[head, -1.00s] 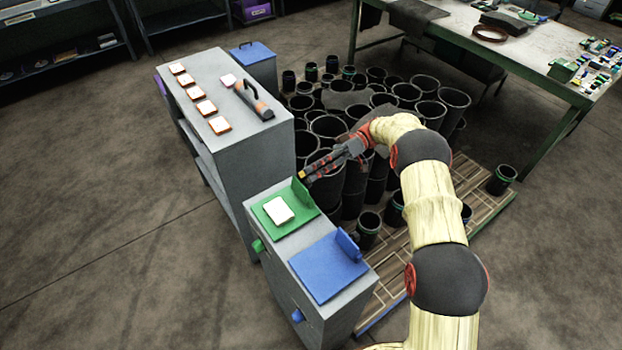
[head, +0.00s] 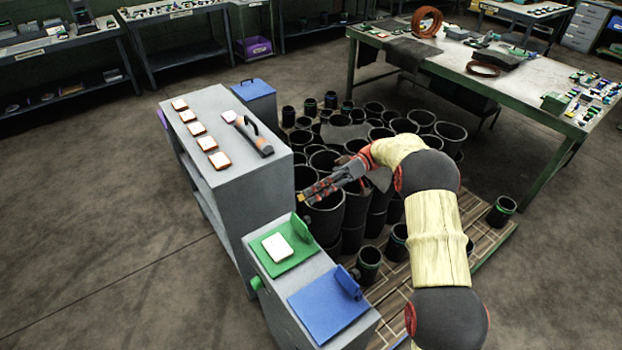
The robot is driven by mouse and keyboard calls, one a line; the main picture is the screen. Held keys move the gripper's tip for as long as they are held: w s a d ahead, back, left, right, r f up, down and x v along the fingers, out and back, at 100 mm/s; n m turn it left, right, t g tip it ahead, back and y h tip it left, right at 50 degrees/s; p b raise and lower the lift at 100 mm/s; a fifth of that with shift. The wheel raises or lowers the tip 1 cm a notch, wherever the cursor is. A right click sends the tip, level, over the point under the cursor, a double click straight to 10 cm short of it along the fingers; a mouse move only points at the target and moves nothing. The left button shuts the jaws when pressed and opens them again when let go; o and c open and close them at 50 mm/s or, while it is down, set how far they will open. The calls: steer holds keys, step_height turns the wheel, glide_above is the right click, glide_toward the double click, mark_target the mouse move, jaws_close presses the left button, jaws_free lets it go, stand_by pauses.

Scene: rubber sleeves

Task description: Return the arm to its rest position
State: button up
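My arm, in a pale yellow cover with dark joints, reaches up from the lower right in the head view. My gripper (head: 305,198) is at its left end, pointing left, above the black rubber sleeves (head: 326,215) and to the right of the tall grey cabinet (head: 222,112). Its dark fingers with red marks are small here, and I cannot tell whether they are open or shut.
A lower grey cabinet stands in front, with a green panel (head: 300,250) bearing a white block (head: 277,246) and a blue panel (head: 328,308). Orange-edged white blocks and a handled tool (head: 254,137) lie on the tall cabinet. A worktable (head: 545,80) stands at the back right.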

steer(key=s+d+r+m+t+h, duration=0.3)
steer(key=s+r+m, duration=0.1)
steer(key=s+r, duration=0.25)
steer(key=s+d+r+m+t+h, duration=0.3)
steer(key=s+r+m, duration=0.15)
steer(key=s, duration=0.25)
steer(key=s+d+r+m+t+h, duration=0.1)
steer(key=s+d+m+t+h, duration=0.6)
steer(key=s+d, duration=0.7)
steer(key=s+m+t, duration=0.1)
steer(key=s+t, duration=0.1)
steer(key=s, duration=0.2)
steer(key=shift+s+d+r+t+h, duration=0.25)
steer(key=shift+d+t+h, duration=0.05)
steer(key=shift+d+t, duration=0.1)
